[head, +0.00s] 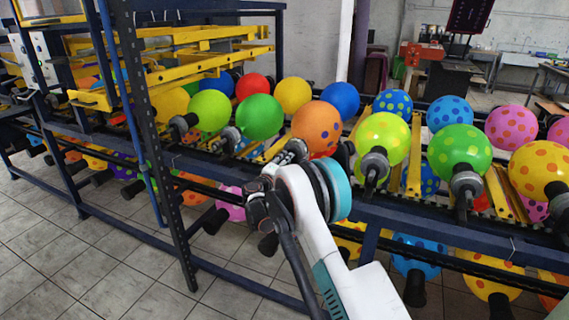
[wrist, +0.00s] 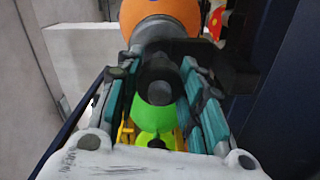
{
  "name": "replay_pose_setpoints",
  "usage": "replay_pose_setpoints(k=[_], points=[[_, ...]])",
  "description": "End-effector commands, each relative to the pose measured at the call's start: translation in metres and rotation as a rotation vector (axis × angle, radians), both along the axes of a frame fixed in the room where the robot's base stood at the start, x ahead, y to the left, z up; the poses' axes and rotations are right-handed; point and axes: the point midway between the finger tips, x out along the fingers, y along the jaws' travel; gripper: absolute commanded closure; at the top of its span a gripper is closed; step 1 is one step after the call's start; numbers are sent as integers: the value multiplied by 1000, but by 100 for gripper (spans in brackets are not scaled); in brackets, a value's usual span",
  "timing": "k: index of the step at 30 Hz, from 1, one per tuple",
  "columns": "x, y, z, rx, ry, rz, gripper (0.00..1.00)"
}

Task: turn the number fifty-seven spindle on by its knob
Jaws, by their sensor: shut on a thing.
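The spindle with an orange spotted balloon (head: 316,124) is at the middle of the head view, with the balloon on its far end. In the wrist view the same spindle's black knob (wrist: 160,82) points toward me, with the orange balloon (wrist: 162,14) behind it. My gripper (wrist: 161,66) has a teal-padded finger on each side of the knob and is shut on it. In the head view my gripper (head: 291,151) is at the spindle's near end, partly hidden behind my own wrist. No spindle number is legible.
Neighbouring spindles carry a green balloon (head: 259,117) to the left and a yellow-green balloon (head: 382,138) to the right, both close. A dark upright post (head: 150,130) and blue rail (head: 440,228) frame the rack. Tiled floor (head: 120,262) lies open at the lower left.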

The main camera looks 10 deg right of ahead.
Motion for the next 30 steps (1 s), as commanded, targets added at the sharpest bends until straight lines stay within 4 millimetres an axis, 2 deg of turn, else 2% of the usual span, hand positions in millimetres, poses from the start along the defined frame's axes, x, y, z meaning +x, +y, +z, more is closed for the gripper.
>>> replay_pose_setpoints(k=[2,3,6,19,23,30], points=[[-1,0,-2,2,1,-2,89],[-1,0,-2,2,1,-2,63],[-1,0,-2,2,1,-2,44],[-6,5,0,0,1,0,44],[-21,16,0,0,1,2,44],[-61,45,0,0,0,2,44]])
